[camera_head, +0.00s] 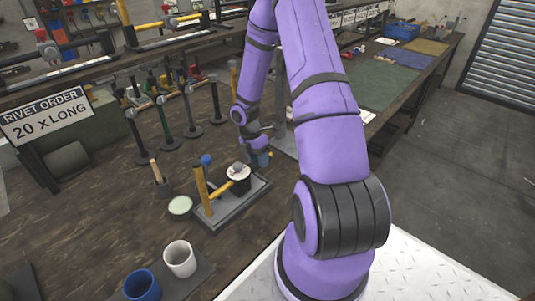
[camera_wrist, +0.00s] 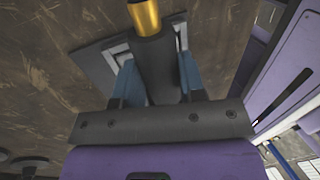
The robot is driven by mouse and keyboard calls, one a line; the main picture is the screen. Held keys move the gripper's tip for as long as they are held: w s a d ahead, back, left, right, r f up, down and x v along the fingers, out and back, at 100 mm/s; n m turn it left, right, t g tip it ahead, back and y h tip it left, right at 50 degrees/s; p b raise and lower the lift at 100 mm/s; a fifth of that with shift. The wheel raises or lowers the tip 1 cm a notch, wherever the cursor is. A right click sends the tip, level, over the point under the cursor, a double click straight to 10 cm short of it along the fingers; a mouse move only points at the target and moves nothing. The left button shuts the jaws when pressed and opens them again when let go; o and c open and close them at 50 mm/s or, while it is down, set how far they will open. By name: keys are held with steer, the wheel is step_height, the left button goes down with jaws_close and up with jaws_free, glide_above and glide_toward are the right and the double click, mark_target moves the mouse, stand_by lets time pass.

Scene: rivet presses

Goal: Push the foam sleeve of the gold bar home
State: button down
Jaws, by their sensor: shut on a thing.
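In the wrist view my gripper (camera_wrist: 154,72) has its two blue fingers closed on the dark grey foam sleeve (camera_wrist: 155,62), one finger on each side. The gold bar (camera_wrist: 145,17) comes out of the sleeve's far end at the top of the picture. How far the bar reaches inside the sleeve is hidden. In the head view my gripper (camera_head: 260,158) is low over the bench, just behind a small press with a yellow-gold upright (camera_head: 202,187) and a gold crossbar (camera_head: 220,189). I cannot make out the sleeve clearly there.
The press stands on a grey base plate (camera_head: 228,213) and has a blue knob (camera_head: 207,160). A pale green disc (camera_head: 180,206), a white cup (camera_head: 180,259) and a blue cup (camera_head: 142,286) are near it. Several dark stands are behind.

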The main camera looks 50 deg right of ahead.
steer(key=shift+a, duration=0.5)
steer(key=c, duration=0.7)
jaws_free()
steer(key=shift+r, duration=0.15)
steer(key=v, duration=1)
steer(key=shift+w+r, duration=0.1)
steer(key=shift+r, duration=0.15)
steer(key=shift+r, duration=0.1)
